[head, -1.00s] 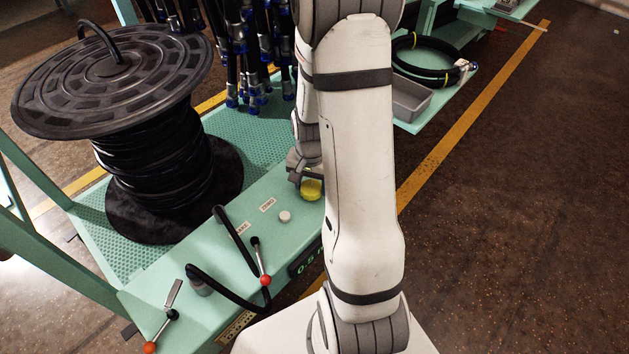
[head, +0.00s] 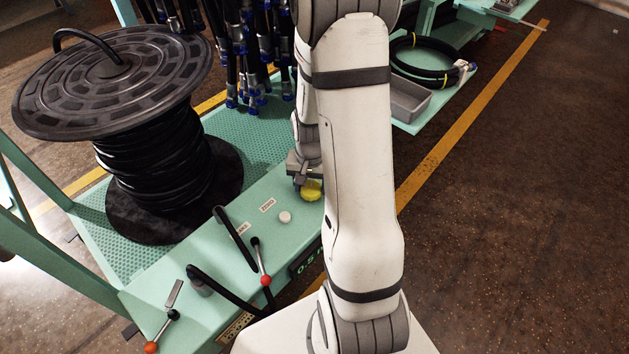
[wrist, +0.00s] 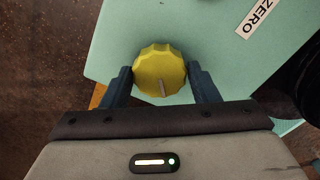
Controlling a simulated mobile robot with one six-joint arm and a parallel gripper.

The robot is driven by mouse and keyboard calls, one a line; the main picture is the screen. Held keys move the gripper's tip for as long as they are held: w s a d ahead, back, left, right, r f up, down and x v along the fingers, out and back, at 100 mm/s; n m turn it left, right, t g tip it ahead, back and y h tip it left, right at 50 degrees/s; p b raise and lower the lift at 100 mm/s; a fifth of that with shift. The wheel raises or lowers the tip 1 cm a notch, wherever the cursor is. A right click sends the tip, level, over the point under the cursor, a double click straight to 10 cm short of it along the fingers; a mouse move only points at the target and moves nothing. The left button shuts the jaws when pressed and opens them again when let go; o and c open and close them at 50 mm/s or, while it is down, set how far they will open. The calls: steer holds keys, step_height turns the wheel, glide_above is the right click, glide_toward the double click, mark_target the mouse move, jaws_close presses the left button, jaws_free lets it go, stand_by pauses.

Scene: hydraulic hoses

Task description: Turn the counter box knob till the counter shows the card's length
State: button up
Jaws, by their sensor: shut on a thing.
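The yellow counter box knob (wrist: 158,68) sits between the two fingers of my gripper (wrist: 160,85) in the wrist view, and the gripper is shut on it. A pale pointer line on the knob points toward the gripper's palm. The knob also shows in the head view (head: 311,189), partly covered by my gripper. The counter display (head: 309,262) on the front of the green counter box (head: 247,228) shows green digits beginning "0.5"; my arm hides the rest. The card is not clearly in view.
A white button (head: 285,217) stands beside the ZERO label (head: 268,205). Levers with a red ball (head: 266,280) and an orange ball (head: 151,347) stand nearer. A black hose reel (head: 150,150) is at left. A grey bin (head: 405,100) and coiled hose (head: 430,60) lie at upper right.

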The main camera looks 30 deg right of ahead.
steer(key=shift+w+r+n+p, duration=0.1)
steer(key=shift+w+n+p, duration=0.1)
steer(key=shift+n, duration=0.45)
steer(key=shift+w+r+n+p, duration=0.1)
steer(key=shift+w+n+p, duration=0.1)
steer(key=shift+n, duration=1.15)
steer(key=n+p, duration=0.1)
steer(key=n, duration=0.2)
steer(key=shift+n, duration=0.4)
steer(key=n+p, duration=0.1)
steer(key=n, duration=0.3)
steer(key=shift+s+d+f, duration=0.1)
steer(key=shift+d+n+p, duration=0.1)
steer(key=shift+n+p, duration=0.3)
steer(key=shift+n, duration=1.7)
steer(key=o, duration=0.9)
steer(key=shift+o, duration=0.2)
steer(key=shift+s+f, duration=0.1)
